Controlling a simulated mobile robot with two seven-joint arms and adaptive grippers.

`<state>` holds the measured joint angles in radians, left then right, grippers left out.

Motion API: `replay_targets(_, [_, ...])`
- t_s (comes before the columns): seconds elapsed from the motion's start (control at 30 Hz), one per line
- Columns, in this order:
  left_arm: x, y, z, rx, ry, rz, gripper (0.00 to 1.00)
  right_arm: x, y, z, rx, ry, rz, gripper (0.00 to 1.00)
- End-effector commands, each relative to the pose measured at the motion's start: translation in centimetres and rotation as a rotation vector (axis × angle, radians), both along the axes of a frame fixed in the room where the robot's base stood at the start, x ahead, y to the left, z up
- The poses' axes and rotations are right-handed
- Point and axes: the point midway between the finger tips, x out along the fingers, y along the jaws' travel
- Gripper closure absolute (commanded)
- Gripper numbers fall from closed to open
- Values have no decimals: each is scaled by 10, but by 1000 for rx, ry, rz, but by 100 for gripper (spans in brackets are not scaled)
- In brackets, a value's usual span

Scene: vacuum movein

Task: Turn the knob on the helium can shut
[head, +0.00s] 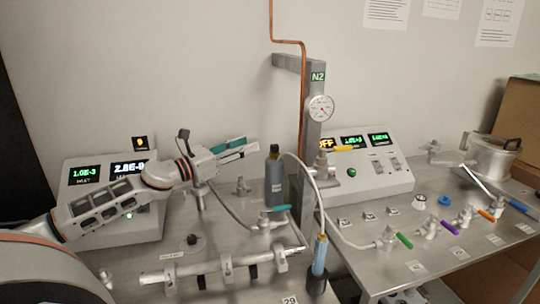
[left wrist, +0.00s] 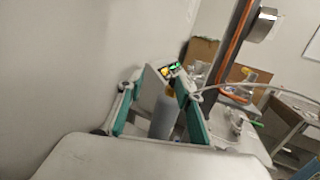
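The helium can (head: 275,183) is a grey bottle with a dark top, standing upright behind the pipework near the middle of the bench. A thin hose leaves its top. My left gripper (head: 248,147) has teal finger pads and is beside the can's top, to its left, pointing right. In the left wrist view the fingers (left wrist: 156,88) are apart, and the grey can (left wrist: 163,117) shows between them with an orange-yellow piece at its top. I cannot tell whether a finger touches the can. The knob itself is too small to make out clearly. My right gripper is not in view.
A post (head: 312,120) marked N2 with a gauge (head: 320,108) stands just right of the can. Left (head: 112,215) and right (head: 365,170) display consoles flank it. A blue spray tool (head: 320,254) and horizontal pipe (head: 205,266) are in front. Several coloured-handled valves sit right.

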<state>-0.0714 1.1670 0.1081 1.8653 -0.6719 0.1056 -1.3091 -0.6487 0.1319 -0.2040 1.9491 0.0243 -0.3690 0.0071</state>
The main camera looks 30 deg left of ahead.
Motion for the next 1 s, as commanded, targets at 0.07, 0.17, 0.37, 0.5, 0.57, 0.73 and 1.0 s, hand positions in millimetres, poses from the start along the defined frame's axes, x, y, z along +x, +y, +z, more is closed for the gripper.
replay_targets(0.07, [-7,-7,-11,28,37,-74,64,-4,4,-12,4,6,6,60])
replay_targets(0.17, [-15,-15,-13,47,65,-142,64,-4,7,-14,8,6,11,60])
replay_targets(0.37, [-19,-22,-12,57,84,-186,64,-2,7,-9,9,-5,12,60])
replay_targets(0.5, [-14,-25,-11,56,81,-187,64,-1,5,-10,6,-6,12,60])
replay_targets(0.57, [-11,-27,-11,55,80,-186,64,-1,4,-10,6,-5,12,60])
replay_targets(0.73, [-1,-32,-11,55,80,-185,64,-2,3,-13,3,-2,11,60])
replay_targets(1.0, [15,-40,-9,52,78,-182,64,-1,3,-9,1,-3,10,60])
